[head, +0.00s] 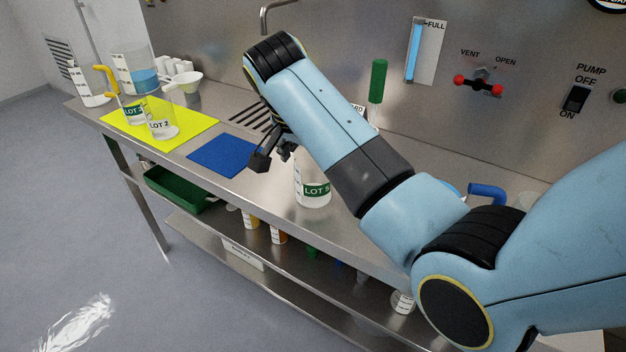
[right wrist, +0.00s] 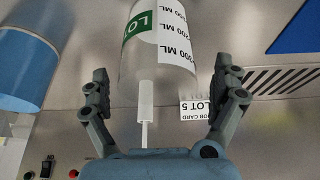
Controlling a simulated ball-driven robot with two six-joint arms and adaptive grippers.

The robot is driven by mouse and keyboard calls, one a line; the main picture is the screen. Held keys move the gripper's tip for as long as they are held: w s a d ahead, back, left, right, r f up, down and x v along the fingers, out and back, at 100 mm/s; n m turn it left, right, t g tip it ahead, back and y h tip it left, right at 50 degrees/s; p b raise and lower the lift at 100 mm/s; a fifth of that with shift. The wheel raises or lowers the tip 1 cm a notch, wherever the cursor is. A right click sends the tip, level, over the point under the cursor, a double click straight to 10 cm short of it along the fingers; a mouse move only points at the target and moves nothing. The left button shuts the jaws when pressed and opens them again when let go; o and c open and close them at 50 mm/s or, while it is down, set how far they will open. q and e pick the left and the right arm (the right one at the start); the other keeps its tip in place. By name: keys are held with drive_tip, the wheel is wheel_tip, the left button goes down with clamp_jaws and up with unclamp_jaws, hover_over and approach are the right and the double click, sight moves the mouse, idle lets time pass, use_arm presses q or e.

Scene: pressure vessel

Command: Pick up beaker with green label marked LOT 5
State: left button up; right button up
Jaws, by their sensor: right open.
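The clear beaker with a green label (head: 313,190) stands on the steel bench near its front edge. Its label reads LOT and a digit that looks like 5. In the right wrist view the beaker (right wrist: 150,65) lies ahead between the two fingers, with a gap on each side; its label shows only LOT. My right gripper (head: 272,156) is open and empty, left of and above the beaker in the head view; its fingers also show in the right wrist view (right wrist: 163,82). My left gripper is not in view.
A blue mat (head: 222,155) and drain slots lie left of the beaker. A yellow mat (head: 193,122) holds beakers, one marked LOT 2 (head: 160,122). A job card reading LOT 5 (right wrist: 200,109) is beyond the right finger. A shelf with bottles and a green tray (head: 180,195) is below.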

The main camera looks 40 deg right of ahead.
drive_tip(key=x, duration=0.2)
drive_tip(key=shift+d+f, duration=0.4)
drive_tip(key=shift+f, duration=0.15)
drive_tip(key=c, duration=0.8)
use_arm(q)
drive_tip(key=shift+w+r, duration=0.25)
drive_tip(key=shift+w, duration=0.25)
use_arm(e)
drive_tip(key=c, duration=0.4)
drive_tip(key=shift+o, duration=0.2)
